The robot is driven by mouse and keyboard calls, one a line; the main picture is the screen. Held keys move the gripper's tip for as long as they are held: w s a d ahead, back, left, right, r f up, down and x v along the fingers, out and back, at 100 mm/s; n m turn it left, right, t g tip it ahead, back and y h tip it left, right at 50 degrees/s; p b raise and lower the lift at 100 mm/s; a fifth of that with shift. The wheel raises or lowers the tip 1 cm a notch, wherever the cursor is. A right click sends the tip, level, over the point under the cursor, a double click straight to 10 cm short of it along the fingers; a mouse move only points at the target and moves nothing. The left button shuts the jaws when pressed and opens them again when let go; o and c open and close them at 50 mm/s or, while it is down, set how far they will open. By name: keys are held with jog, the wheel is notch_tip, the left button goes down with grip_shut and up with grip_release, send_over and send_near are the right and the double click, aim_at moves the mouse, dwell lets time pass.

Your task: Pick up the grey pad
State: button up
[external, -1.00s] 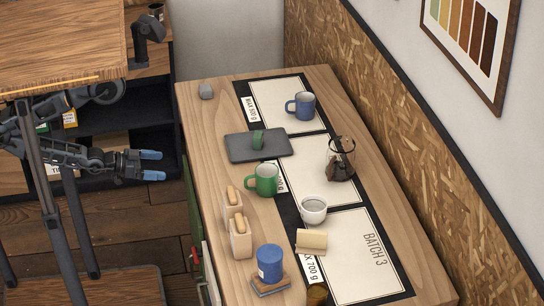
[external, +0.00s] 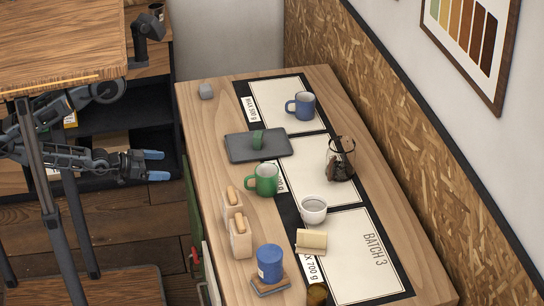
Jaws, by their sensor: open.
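A small grey block (external: 206,91), which looks like the grey pad, lies near the far left corner of the wooden counter (external: 205,130). A larger flat dark grey slab (external: 238,149) lies nearer, with a small green object (external: 258,139) on it. My gripper (external: 156,165), with blue fingertips, is open and empty. It is to the left of the counter, apart from the block and the slab.
A green mug (external: 263,181), blue mug (external: 304,106), glass vessel (external: 341,160), white cup (external: 313,210) and blue canister (external: 269,262) stand on the counter. Two pale wooden holders (external: 240,240) stand near its left edge. Bare wood surrounds the grey block.

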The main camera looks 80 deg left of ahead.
jog(key=w+a+f+n+g+y+p, duration=0.15)
jog(key=w+a+f+y, duration=0.3)
jog(key=a, duration=0.45)
jog(key=t+h+b, duration=0.2)
jog(key=t+h, duration=0.1)
jog(key=h, duration=0.1)
send_near(200, 88)
jog(key=shift+w+f+m+y, duration=0.15)
jog(key=shift+w+f+m, duration=0.15)
jog(key=shift+f, duration=0.3)
jog(key=shift+w+f+m+y, duration=0.15)
jog(key=shift+w+f, duration=0.2)
jog(key=shift+f, duration=0.2)
jog(key=shift+w+a+r+m+t+h+b, duration=0.2)
jog(key=shift+w+a+m+t+h+b, duration=0.25)
jog(key=shift+t+h, duration=0.3)
jog(key=shift+w+r+h, duration=0.2)
jog(key=shift+w+h, duration=0.15)
jog(key=shift+h, duration=0.05)
jog(key=shift+w+f+p, duration=0.15)
jog(key=shift+w+p, duration=0.7)
jog(key=shift+w, duration=2.85)
